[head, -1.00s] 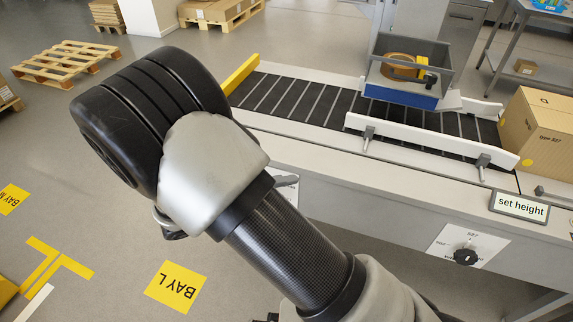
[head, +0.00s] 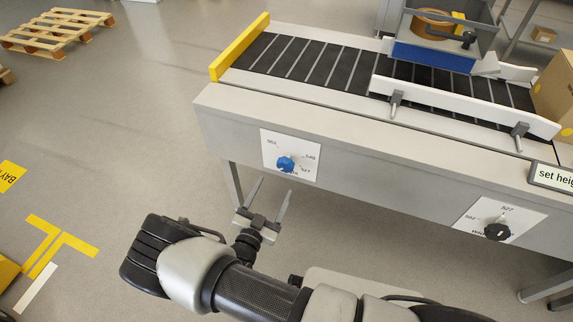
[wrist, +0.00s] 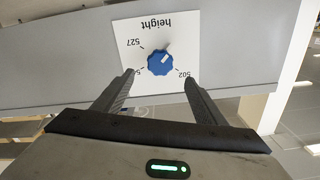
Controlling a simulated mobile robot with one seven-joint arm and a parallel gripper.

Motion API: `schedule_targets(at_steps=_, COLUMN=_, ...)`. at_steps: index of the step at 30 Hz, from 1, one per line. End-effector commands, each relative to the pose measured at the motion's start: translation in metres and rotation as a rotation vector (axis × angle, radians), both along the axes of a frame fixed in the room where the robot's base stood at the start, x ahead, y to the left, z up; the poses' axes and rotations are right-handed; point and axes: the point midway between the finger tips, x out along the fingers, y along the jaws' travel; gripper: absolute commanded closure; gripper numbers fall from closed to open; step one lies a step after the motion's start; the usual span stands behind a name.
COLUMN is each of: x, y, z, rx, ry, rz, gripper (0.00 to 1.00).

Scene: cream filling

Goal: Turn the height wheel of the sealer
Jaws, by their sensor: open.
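The height wheel (head: 285,164) is a blue scalloped knob on a white plate (head: 309,157) on the sealer's grey front panel. It also shows in the wrist view (wrist: 160,63), under the upside-down word "height". There a pale mark on the wheel points up and right, away from the numbers 527 and 502; a third number is partly hidden by a finger. My gripper (head: 271,190) is open and empty, below the wheel and in front of the panel. In the wrist view its fingers (wrist: 159,75) point toward the plate, one to either side of the wheel, apart from it.
A second plate with a black knob (head: 497,231) is farther right on the same panel. Above lie the roller conveyor (head: 310,70), white guide rails (head: 462,108), a taping unit (head: 433,55) and a carton (head: 556,88).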

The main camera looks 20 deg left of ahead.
Motion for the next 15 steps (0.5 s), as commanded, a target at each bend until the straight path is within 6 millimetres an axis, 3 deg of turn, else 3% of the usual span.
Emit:
schedule_targets(at_steps=9, x=0.070, y=-0.007, z=-0.001, rx=0.002, ry=-0.001, rz=-0.003, gripper=0.35)
schedule_targets(at_steps=15, x=0.101, y=-0.009, z=-0.001, rx=0.003, ry=-0.001, rz=-0.003, gripper=0.35)
